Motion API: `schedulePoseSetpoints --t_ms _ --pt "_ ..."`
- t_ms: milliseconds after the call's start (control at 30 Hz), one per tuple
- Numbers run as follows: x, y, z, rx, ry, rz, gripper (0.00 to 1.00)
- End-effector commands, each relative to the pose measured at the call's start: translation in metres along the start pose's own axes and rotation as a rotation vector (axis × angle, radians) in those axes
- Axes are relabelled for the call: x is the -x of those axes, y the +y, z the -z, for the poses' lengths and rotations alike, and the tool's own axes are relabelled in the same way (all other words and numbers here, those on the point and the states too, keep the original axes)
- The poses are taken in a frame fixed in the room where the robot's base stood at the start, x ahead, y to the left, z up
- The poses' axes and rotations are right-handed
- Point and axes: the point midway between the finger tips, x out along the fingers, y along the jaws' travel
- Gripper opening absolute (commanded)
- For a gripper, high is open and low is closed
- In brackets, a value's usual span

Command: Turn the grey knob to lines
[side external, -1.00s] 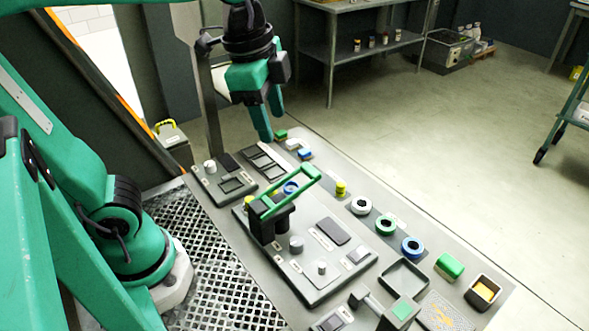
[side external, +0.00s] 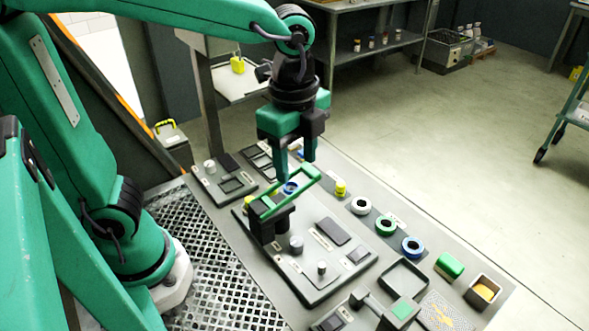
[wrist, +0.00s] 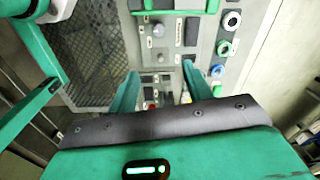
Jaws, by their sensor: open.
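The grey knob (side external: 296,243) stands upright on the raised panel (side external: 311,293), in front of the black block with the green handle. It also shows in the wrist view (wrist: 158,30), near the top. A smaller grey knob (side external: 322,268) is closer to the front of the panel. I cannot read the line marks around the knobs. My gripper (side external: 296,168) is open and empty, pointing down above the back part of the panel, apart from the grey knob. In the wrist view its two fingers (wrist: 160,72) are spread apart.
A green bar handle (side external: 290,192) rises from the panel just below my fingers. White, green and blue rings (side external: 385,225) line the right side. A dark flat pad (side external: 332,231) lies beside the knob. A black tray (side external: 404,264) sits at the front right.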

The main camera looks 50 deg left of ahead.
Motion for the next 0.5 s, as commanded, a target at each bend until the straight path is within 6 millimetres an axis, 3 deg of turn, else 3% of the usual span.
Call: schedulePoseSetpoints --t_ms 400,500 --pt "-0.108 0.004 -0.003 0.001 -0.004 -0.006 0.5" --pt "-0.126 0.004 -0.003 0.002 -0.003 -0.004 0.5"
